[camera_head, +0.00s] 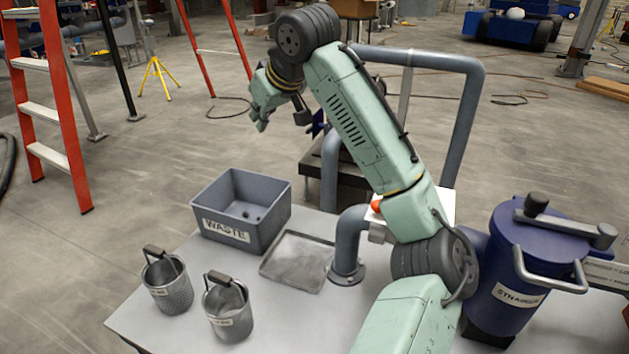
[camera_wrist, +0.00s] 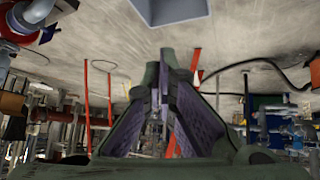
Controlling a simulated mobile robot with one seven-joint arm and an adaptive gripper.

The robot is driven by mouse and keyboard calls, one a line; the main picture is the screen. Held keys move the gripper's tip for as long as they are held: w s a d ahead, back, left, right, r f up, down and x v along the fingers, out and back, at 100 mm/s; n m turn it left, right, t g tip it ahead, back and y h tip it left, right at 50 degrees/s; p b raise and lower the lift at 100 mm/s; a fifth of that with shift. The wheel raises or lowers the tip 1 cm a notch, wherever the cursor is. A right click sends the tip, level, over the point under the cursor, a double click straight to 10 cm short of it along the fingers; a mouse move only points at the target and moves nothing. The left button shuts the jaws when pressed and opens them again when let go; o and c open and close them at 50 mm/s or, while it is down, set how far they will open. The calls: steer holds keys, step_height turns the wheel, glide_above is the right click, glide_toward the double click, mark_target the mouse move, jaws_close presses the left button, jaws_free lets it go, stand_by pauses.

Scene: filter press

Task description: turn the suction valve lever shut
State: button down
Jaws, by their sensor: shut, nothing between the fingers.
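I cannot clearly make out the suction valve lever in either view; my arm covers part of the pipework. A small dark blue part (camera_head: 318,124) shows beside the grey pipe behind my arm. In the wrist view a blue part (camera_wrist: 47,33) shows near a red round fitting at the upper left; I cannot tell if it is the lever. My gripper (camera_head: 259,124) is raised in the air beyond the grey waste bin, apart from the pipes. In the wrist view its fingers (camera_wrist: 163,65) come together at their tips with nothing between them.
The waste bin (camera_head: 269,205), a shallow tray (camera_head: 292,277) and two strainer baskets (camera_head: 170,290) (camera_head: 222,325) stand on the table (camera_head: 130,316). A blue strainer housing (camera_head: 505,265) stands at right. A tall grey pipe (camera_head: 468,130) arches behind my arm. An orange ladder (camera_head: 60,100) stands left.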

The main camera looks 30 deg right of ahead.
steer(key=s+d+f+m+g+h, duration=0.2)
steer(key=s+d+m+g, duration=0.2)
steer(key=s+d, duration=1.35)
steer(key=x, duration=0.7)
steer(key=shift+w+f+p, duration=0.2)
steer(key=shift+f+p, duration=0.15)
steer(key=s, duration=0.2)
steer(key=shift+s+f+p, duration=0.25)
steer(key=shift+f+p, duration=0.15)
steer(key=shift+s+a+f, duration=0.1)
steer(key=shift+s+a, duration=0.05)
steer(key=shift+s, duration=0.4)
